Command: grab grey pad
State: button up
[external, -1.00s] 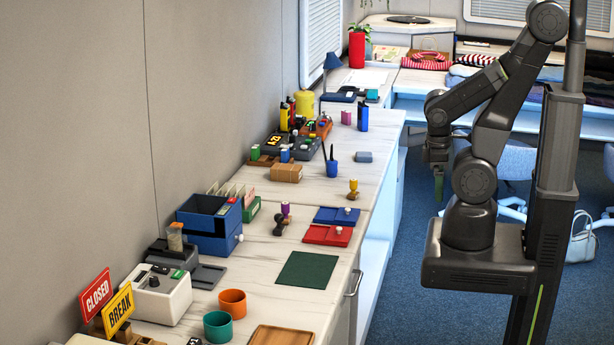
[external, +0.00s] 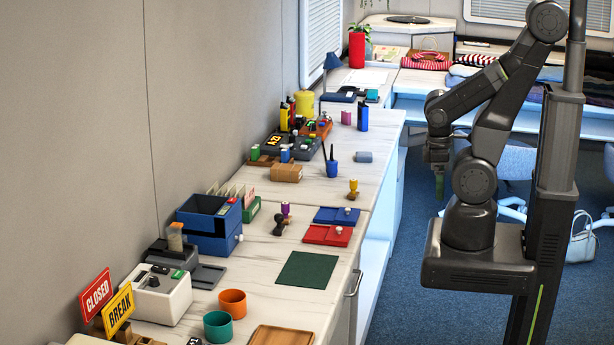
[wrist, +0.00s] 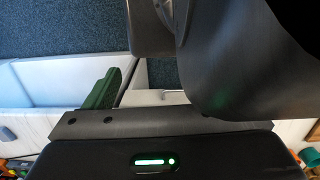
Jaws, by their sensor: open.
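A small grey-blue block-like pad (external: 363,157) lies on the long marble-look counter (external: 330,185), near its right edge and right of a blue pen cup. A flat dark grey pad (external: 207,276) lies nearer, beside a black box; I cannot tell which one is the grey pad. My gripper (external: 439,186) hangs over the floor to the right of the counter, apart from both pads, pointing down with green fingers. It is open and nothing shows in it.
A blue pen cup (external: 333,169), a yellow-topped stamp (external: 353,189), a blue pad (external: 337,215) and a red pad (external: 328,235) stand on the counter. A dark green mat (external: 307,270) lies nearer. Blue carpet is open between counter and arm.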

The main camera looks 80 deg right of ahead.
jog(key=shift+w+f, duration=0.1)
jog(key=w+d+r+n+t+b, duration=0.1)
jog(key=w+d+r+n, duration=0.2)
jog(key=w, duration=0.4)
jog(key=w+d+r+n, duration=0.15)
jog(key=w+d, duration=0.25)
jog(key=w, duration=0.4)
jog(key=w+d+n+t+h, duration=0.15)
jog(key=w+d+n, duration=0.45)
jog(key=w+d, duration=0.7)
jog(key=n+h+b, duration=0.2)
jog(key=n+h, duration=0.1)
jog(key=n, duration=0.6)
send_near(364, 154)
jog(key=shift+w+d+f+g, duration=0.15)
jog(key=shift+d+f+g, duration=0.05)
jog(key=shift+f, duration=0.35)
jog(key=shift+w+d+f+g, duration=0.15)
jog(key=shift+w+d+f, duration=0.05)
jog(key=shift+f, duration=0.35)
jog(key=shift+p+x, duration=0.7)
jog(key=shift+x, duration=2.4)
